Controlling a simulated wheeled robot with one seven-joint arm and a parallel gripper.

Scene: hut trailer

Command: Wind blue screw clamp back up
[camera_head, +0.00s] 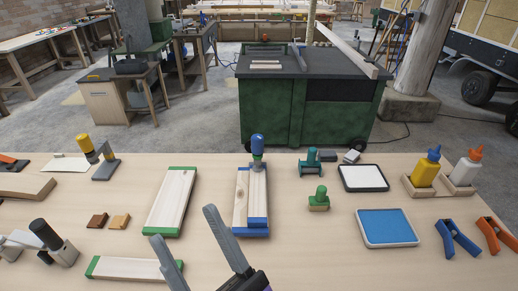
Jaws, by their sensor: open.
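The blue screw clamp (258,152) stands upright at the far end of a stack of boards with blue ends (250,205), at the middle of the workbench. The gripper's base is cut off by the bottom edge.
Green-ended boards (171,200) lie left of the blue-ended ones. Green tools (318,199), a blue-padded tray (388,227), glue bottles (425,168) and spring clamps (457,238) are at right.

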